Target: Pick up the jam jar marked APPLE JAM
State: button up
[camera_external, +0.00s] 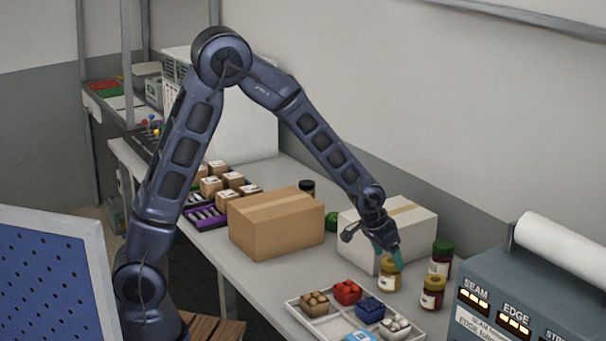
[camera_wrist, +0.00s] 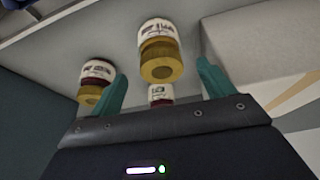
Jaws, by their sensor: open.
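Three small jars stand at the right of the bench, and I cannot read their labels, so I cannot tell which is marked APPLE JAM. A golden jar with a gold lid (camera_external: 389,275) is nearest my gripper (camera_external: 388,260). A dark red jar with a gold lid (camera_external: 432,292) stands to its right, and a dark red jar with a green lid (camera_external: 442,258) behind that. In the wrist view, a golden jar (camera_wrist: 159,52) shows beyond and between my open fingers (camera_wrist: 162,72). A red-banded jar (camera_wrist: 95,80) is left, and another jar (camera_wrist: 160,94) is partly hidden by my gripper.
A white carton (camera_external: 410,225) stands close behind my gripper, and a brown carton (camera_external: 277,224) is left. A grey machine (camera_external: 525,300) bounds the jars on the right.

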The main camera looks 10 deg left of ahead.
aim_at(392, 261)
jog(key=shift+w+x, duration=0.15)
jog(key=shift+x, duration=1.2)
jog(key=shift+w+x, duration=0.1)
jog(key=shift+x, duration=1.25)
jog(key=shift+d+r, duration=0.15)
jog(key=shift+r, duration=0.15)
jog(key=c, duration=1.4)
